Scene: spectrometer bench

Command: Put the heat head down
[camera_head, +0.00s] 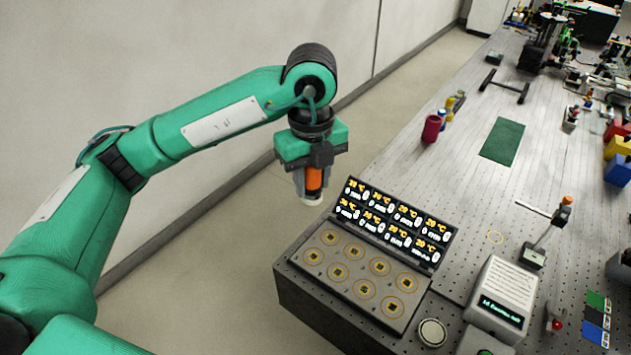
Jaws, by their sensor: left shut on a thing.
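My left gripper (311,188) is shut on the heat head (315,178), an orange cylinder with a pale lower end. It hangs upright in the air, just left of the bench's near corner and behind the display panel in the picture. The gripper fingers hide part of it. A tan plate (350,273) with several ringed round spots lies on the bench, below and right of the gripper in the picture. A black display panel (398,222) with yellow and white readings stands along its back edge. My right gripper is not in view.
A white box with a small green-lit screen (503,295) stands right of the plate. A round pale disc (432,332) lies between them. The bench top (455,175) between mat and panel is mostly clear.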

